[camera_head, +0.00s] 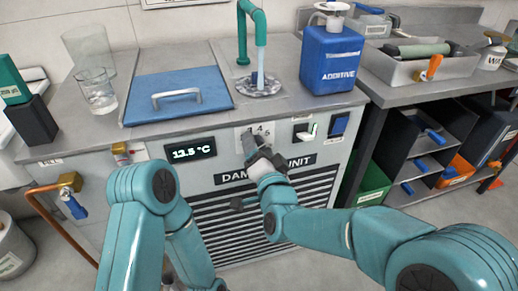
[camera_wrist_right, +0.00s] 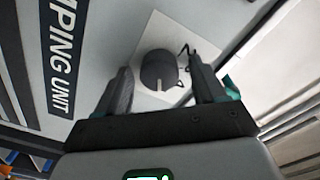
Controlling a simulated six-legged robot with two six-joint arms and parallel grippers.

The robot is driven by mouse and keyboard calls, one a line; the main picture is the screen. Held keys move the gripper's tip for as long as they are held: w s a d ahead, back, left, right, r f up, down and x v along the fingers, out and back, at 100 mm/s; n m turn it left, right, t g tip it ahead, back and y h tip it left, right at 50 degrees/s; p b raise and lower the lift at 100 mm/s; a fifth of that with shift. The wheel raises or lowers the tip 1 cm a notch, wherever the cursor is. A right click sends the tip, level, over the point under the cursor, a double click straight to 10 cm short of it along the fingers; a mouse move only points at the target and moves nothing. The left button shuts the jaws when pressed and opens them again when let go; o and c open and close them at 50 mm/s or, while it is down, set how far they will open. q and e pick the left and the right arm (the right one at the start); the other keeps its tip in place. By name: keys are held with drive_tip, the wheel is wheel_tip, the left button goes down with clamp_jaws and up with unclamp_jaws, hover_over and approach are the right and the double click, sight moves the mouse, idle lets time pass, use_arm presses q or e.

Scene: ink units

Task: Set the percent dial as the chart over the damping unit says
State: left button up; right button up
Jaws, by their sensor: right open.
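The damping unit (camera_head: 190,130) is a grey cabinet with a dark name label (camera_head: 297,163) on its front. The percent dial (camera_wrist_right: 158,70) is a dark round knob on a white plate (camera_wrist_right: 200,47), with a white mark toward the bottom of the wrist picture. My right gripper (camera_wrist_right: 159,80) is open, with one finger on each side of the dial; I cannot tell whether they touch it. In the head view my right gripper (camera_head: 254,148) covers the dial and part of its plate. A white sign (camera_head: 170,3) on the wall is cut off, its text out of view. My left arm bends down past the bottom edge.
A display (camera_head: 190,150) reads 13.5 °C. On top are a glass (camera_head: 97,92), a blue lid (camera_head: 177,97), a running green tap (camera_head: 243,30) and a blue additive jug (camera_head: 330,58).

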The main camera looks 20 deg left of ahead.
drive_tip(key=c, duration=1.1)
drive_tip(key=shift+n+y+b, duration=0.5)
drive_tip(key=shift+n+b, duration=2.4)
drive_tip(key=shift+n, duration=9.3)
drive_tip(key=shift+o, duration=0.2)
drive_tip(key=shift+a, duration=0.1)
